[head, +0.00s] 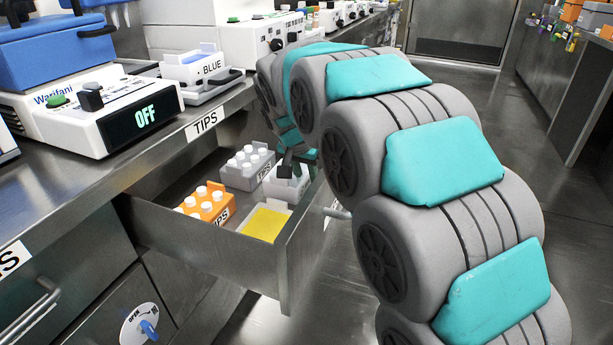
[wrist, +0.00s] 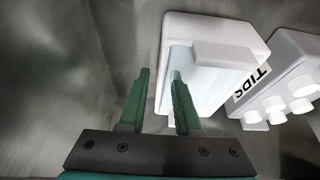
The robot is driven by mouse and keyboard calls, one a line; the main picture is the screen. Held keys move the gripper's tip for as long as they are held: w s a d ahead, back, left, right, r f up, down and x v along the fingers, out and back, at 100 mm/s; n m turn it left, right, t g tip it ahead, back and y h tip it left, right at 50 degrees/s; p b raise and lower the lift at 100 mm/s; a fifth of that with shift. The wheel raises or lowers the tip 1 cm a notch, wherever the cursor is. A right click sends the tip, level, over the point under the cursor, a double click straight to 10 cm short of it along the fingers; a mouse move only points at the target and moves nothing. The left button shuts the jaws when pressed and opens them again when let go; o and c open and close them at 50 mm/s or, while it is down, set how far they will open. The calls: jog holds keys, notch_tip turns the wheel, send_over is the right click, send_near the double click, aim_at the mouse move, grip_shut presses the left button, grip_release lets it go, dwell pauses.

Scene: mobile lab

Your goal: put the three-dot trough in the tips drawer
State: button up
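The tips drawer (head: 183,240) is pulled open under the TIPS label. A white trough (head: 287,188) sits inside it near the far right side, partly hidden by my arm. It also shows in the wrist view (wrist: 222,30) as a white open box. I cannot make out its dot marking. My gripper (head: 298,161) is down at the trough. In the wrist view my gripper (wrist: 160,72) is open, with its green fingers apart. The left finger is outside the trough's near-left wall and the right finger overlaps its opening. I cannot tell whether either touches.
The drawer also holds a grey tip box (head: 247,168), an orange tip box (head: 207,204) and a yellow-topped item (head: 265,223). The floor to the right is clear.

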jog(key=shift+o, duration=0.2)
jog(key=shift+s+a+r, duration=0.1)
jog(key=shift+r, duration=0.4)
jog(key=v, duration=1.1)
jog(key=shift+r, duration=0.15)
dwell(0.5)
